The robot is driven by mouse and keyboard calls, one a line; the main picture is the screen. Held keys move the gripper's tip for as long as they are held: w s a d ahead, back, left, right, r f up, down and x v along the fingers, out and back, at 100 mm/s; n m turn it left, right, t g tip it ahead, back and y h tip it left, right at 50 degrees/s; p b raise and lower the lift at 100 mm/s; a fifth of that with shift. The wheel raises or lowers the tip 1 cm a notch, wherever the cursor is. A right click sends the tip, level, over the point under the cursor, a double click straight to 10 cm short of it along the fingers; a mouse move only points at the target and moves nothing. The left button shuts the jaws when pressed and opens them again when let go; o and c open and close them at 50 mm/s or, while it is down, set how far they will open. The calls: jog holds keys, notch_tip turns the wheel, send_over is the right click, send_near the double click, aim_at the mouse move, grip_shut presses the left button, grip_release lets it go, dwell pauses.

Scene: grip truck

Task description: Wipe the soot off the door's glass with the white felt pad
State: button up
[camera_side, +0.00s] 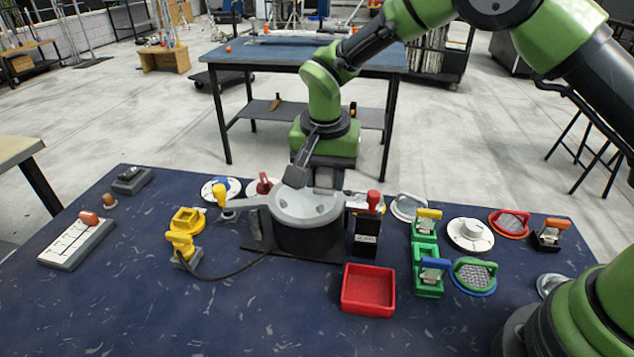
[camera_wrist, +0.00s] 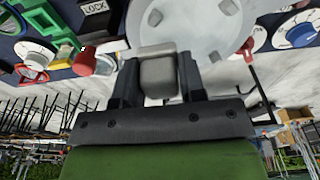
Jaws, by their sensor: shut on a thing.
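In the wrist view my gripper (camera_wrist: 158,85) is shut on a pale grey block (camera_wrist: 158,73), at the rim of a pale disc (camera_wrist: 200,22) with small grey lugs. I cannot tell whether this block is the white felt pad or a part of the drum. Whether it touches the disc is unclear. No door glass or soot can be made out clearly; the fingers and wrist hide part of the drum's top.
A black box with a red knob (camera_side: 373,200) stands close right of the drum. An empty red tray (camera_side: 368,289) lies in front. Green latch frames (camera_side: 428,272) and round fittings crowd the right; yellow parts (camera_side: 188,220) stand left. The front left of the bench is clear.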

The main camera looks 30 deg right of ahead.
jog(key=shift+r, duration=3.1)
